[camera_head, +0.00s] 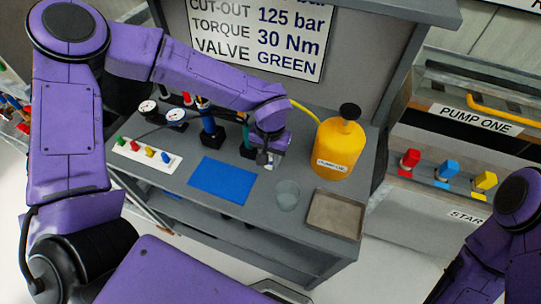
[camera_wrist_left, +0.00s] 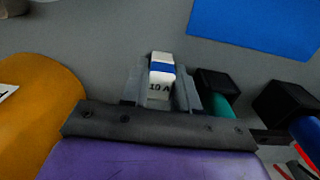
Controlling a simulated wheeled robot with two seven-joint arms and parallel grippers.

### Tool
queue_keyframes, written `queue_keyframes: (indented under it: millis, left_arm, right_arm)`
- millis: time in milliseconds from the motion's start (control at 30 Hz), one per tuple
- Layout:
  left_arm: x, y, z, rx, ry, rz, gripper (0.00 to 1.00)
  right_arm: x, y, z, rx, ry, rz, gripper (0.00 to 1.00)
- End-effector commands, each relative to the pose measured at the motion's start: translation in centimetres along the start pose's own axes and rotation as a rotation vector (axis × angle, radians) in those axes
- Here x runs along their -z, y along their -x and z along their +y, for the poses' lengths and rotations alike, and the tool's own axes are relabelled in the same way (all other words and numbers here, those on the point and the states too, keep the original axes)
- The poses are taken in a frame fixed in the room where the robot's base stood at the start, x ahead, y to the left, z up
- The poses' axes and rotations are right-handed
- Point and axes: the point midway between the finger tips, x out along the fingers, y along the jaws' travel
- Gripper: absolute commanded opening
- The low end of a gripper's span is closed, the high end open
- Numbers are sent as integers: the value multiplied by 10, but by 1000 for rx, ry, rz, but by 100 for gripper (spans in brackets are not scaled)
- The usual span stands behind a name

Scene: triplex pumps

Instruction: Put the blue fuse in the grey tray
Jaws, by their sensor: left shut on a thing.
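The blue fuse (camera_wrist_left: 161,70) is a white block with a blue band, marked 10 A. It stands between the fingers of my left gripper (camera_wrist_left: 163,85), which is shut on it. In the head view my left gripper (camera_head: 268,161) points down over the grey bench, left of the yellow jug. The grey tray (camera_head: 336,214) is a shallow square tray at the bench's right front corner, right of and nearer than the gripper; it looks empty. My right arm (camera_head: 497,240) shows at the right edge, but its gripper is out of view.
A yellow jug (camera_head: 341,150) stands behind the tray. A clear glass (camera_head: 287,194) stands between the blue mat (camera_head: 222,180) and the tray. Upright tools in black holders (camera_head: 211,138) stand left of the gripper. A white strip (camera_head: 147,156) holds several coloured pegs.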

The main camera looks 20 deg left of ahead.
Motion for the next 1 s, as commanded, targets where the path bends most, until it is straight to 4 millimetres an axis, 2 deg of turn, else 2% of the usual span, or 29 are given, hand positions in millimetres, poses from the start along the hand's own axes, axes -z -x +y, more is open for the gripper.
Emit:
queue_keyframes:
  millis: [233, 267, 300, 333, 667, 767, 1000]
  left_arm:
    - [0, -2, 0, 0, 1, -1, 0]
    - [0, -2, 0, 0, 1, 0, 36]
    - [0, -2, 0, 0, 1, 0, 49]
    - [0, -2, 0, 0, 1, 0, 55]
    - [0, 0, 0, -1, 0, 2, 55]
    - [1, 18, 0, -2, 2, 5, 55]
    - [1, 80, 0, -2, 3, 5, 55]
  right_arm:
    - [1, 2, 0, 0, 0, 0, 43]
    - [1, 2, 0, 0, 0, 0, 43]
    - [1, 1, 0, 0, 0, 0, 43]
    - [0, 1, 0, 0, 0, 0, 43]
    - [0, -1, 0, 0, 0, 0, 43]
    - [1, 2, 0, 0, 0, 0, 43]
    - [2, 5, 0, 0, 0, 0, 43]
